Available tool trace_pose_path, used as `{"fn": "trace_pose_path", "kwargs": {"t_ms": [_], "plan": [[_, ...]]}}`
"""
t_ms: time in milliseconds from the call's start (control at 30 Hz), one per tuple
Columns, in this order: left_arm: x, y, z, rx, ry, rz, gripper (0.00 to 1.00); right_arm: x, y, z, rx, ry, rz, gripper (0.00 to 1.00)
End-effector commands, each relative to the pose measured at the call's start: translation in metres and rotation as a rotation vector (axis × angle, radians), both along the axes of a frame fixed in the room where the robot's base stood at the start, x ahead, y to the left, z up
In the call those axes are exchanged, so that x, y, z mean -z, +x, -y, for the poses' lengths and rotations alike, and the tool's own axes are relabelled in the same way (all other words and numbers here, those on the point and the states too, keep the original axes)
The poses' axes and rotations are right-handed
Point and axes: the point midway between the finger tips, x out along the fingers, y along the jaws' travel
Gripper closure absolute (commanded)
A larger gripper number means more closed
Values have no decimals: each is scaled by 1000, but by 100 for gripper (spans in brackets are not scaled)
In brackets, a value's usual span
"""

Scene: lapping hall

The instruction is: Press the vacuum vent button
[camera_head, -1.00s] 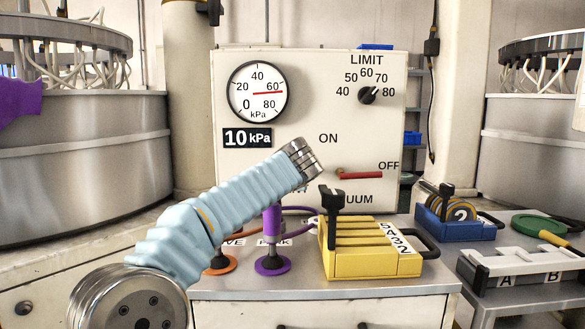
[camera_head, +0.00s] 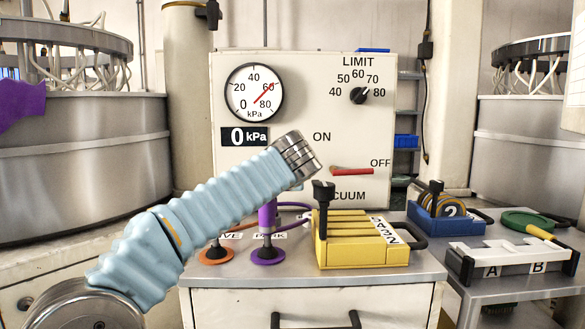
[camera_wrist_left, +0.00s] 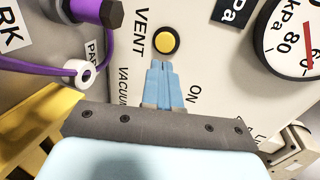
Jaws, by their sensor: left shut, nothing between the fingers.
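The vent button (camera_wrist_left: 166,42) is a round yellow cap in a dark ring on the cream panel, beside the word VENT, in the left wrist view. My left gripper (camera_wrist_left: 164,66) has its light blue fingers shut together and empty. Their tips appear at the lower edge of the button's ring; I cannot tell whether they touch it. In the head view my left arm, in a pale blue sleeve, crosses in front of the panel (camera_head: 345,130) and hides the button and the fingers. My right gripper is out of view.
The panel carries a dial gauge (camera_head: 254,93), a display (camera_head: 244,136) reading 0 kPa, a limit knob (camera_head: 358,95) and a red lever (camera_head: 352,171). A yellow block holder (camera_head: 366,258), purple fitting (camera_head: 267,253) and orange fitting (camera_head: 216,255) stand on the cabinet top below.

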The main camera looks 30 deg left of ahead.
Motion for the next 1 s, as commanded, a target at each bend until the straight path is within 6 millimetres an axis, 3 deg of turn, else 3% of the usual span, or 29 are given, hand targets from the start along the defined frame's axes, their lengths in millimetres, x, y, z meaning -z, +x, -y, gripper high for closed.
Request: {"fn": "trace_pose_path", "kwargs": {"t_ms": [533,733,1000], "plan": [[-36,-103,65,4,0,2,100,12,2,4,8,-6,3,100],[-42,-122,77,2,0,0,100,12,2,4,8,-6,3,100],[-44,-127,79,1,0,0,100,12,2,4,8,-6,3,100]]}}
